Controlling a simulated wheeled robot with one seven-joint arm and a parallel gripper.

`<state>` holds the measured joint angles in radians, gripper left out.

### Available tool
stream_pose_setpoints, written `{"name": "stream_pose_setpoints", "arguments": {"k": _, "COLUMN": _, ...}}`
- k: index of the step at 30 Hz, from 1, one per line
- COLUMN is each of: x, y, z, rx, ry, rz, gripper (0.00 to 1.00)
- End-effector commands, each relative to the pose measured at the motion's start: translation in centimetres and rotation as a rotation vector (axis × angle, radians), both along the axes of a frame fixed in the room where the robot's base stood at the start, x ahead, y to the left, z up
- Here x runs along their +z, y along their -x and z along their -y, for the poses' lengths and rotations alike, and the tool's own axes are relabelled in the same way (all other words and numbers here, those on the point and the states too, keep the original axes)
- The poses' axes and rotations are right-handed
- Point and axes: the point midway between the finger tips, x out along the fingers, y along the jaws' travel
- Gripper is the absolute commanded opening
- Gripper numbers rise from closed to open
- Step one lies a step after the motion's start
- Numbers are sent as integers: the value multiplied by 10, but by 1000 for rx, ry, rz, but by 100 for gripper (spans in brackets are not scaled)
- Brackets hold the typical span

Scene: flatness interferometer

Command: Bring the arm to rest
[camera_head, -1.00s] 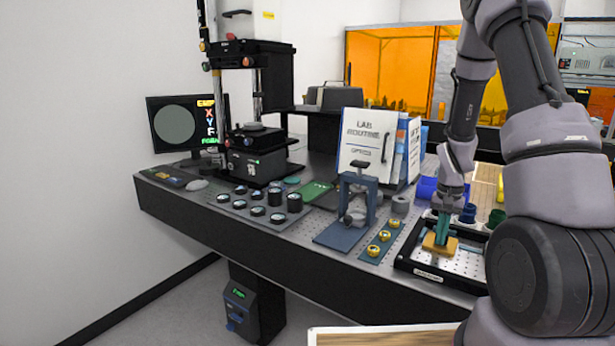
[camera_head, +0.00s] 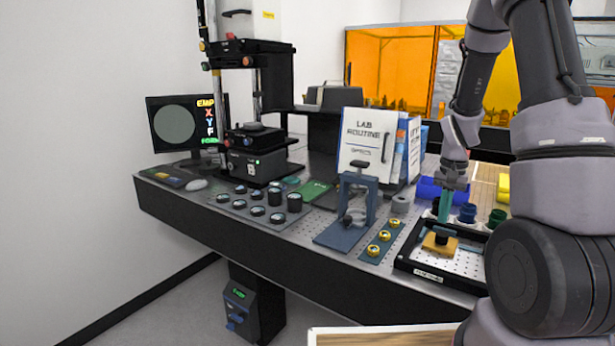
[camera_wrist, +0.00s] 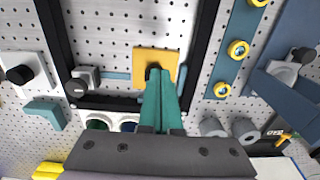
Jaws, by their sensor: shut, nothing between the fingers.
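My gripper (camera_head: 444,207) is shut and empty, its teal fingers pointing down above the black-framed tray (camera_head: 420,268) on the optical table. In the wrist view the teal fingers (camera_wrist: 163,95) are together, their tips over a yellow-orange block with a black knob (camera_wrist: 154,62). The block (camera_head: 440,244) sits in the tray in the head view, with its black knob on top, apart from the fingers. My arm comes down from the upper right and hides part of the table's right side.
A blue clamp stand (camera_head: 357,205) and a strip with gold rings (camera_head: 380,240) stand left of the tray. Behind the tray are a dark blue cup (camera_head: 467,213) and a blue block (camera_head: 429,187). A white binder (camera_head: 368,150) stands farther back. Air above the tray is free.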

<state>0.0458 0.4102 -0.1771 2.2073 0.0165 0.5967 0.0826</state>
Motion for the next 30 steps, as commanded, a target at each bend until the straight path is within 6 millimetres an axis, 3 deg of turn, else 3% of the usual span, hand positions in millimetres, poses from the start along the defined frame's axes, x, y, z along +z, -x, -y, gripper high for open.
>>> {"name": "stream_pose_setpoints", "arguments": {"k": 8, "x": 114, "y": 20, "z": -39, "rx": 46, "ry": -48, "rz": 177, "gripper": 0}}
{"name": "stream_pose_setpoints", "arguments": {"k": 12, "x": 167, "y": 44, "z": -60, "rx": 79, "ry": -68, "rz": 271, "gripper": 0}}
{"name": "stream_pose_setpoints", "arguments": {"k": 18, "x": 230, "y": 92, "z": -87, "rx": 131, "ry": -89, "rz": 403, "gripper": 0}}
{"name": "stream_pose_setpoints", "arguments": {"k": 24, "x": 272, "y": 145, "z": -108, "rx": 182, "ry": -97, "rz": 524, "gripper": 0}}
{"name": "stream_pose_setpoints", "arguments": {"k": 30, "x": 289, "y": 178, "z": -119, "rx": 214, "ry": -98, "rz": 595, "gripper": 0}}
